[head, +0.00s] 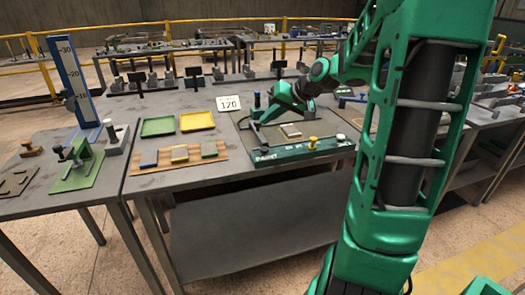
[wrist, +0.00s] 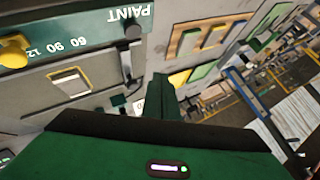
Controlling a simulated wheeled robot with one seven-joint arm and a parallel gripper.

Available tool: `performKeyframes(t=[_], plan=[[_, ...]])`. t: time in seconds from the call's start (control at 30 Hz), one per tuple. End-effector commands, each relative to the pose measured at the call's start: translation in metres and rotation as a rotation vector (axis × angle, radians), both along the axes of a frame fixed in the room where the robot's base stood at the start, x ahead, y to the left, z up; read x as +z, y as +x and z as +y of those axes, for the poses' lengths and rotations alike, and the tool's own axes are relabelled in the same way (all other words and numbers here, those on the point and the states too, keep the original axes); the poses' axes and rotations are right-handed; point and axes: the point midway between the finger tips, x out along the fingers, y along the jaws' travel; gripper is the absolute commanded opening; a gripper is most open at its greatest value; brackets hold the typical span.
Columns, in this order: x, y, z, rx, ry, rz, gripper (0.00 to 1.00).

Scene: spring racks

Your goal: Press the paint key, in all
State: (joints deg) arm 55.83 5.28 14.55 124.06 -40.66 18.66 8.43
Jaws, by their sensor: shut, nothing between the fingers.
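The paint key is a dark round post (wrist: 133,33) beside the white PAINT lettering on a green panel (wrist: 75,35) in the wrist view. In the head view the green panel (head: 300,151) lies along the bench's front edge, with PAINT at its left end. A yellow knob (wrist: 14,46) stands by the numbers 60, 90 and a partly hidden one; it also shows in the head view (head: 312,142). My gripper (wrist: 160,82) is shut and empty, its fingers apart from the key in the picture. Whether it touches anything is unclear.
A white card (head: 229,103) reads 120. Green (head: 158,127) and yellow (head: 197,121) trays stand left of the panel, behind a wooden rack (head: 147,168) of coloured blocks. A pale framed piece (head: 290,130) lies behind the panel. A blue scale (head: 72,80) stands at far left.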

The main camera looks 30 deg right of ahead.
Motion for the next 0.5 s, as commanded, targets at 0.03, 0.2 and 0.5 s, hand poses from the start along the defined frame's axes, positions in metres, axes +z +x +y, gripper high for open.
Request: performKeyframes(t=[0.03, 0.2, 0.5], plan=[[-0.005, 0.0, 0.0, -0.001, 0.002, 0.001, 0.0], [-0.025, -0.001, 0.001, -0.001, 0.003, 0.002, 0.0], [-0.061, -0.001, 0.0, -0.001, 0.003, 0.003, 0.0]])
